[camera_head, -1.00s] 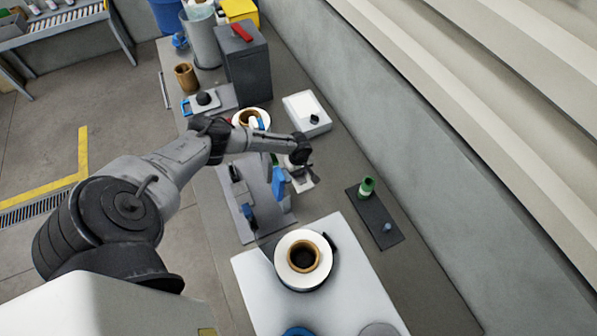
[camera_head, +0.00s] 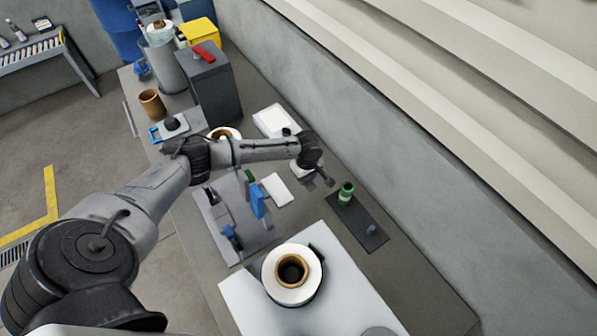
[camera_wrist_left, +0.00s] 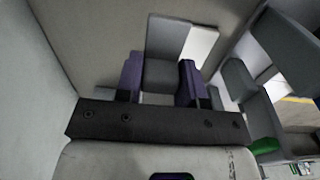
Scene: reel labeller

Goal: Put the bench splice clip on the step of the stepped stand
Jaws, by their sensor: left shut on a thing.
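My left gripper (camera_head: 322,178) is above the bench, just past the upper end of a dark plate. In the left wrist view its two purple fingers (camera_wrist_left: 161,82) are shut on a plain grey block, which I take to be the bench splice clip (camera_wrist_left: 162,74). A second, lighter grey piece and a white face show just beyond it. In the head view the held thing is small and mostly hidden by the gripper. I cannot pick out the stepped stand with certainty in either view.
A white card (camera_head: 277,188) lies left of the gripper, beside the labeller's blue upright (camera_head: 257,202). A white reel (camera_head: 291,274) sits in front. The wall runs along the right.

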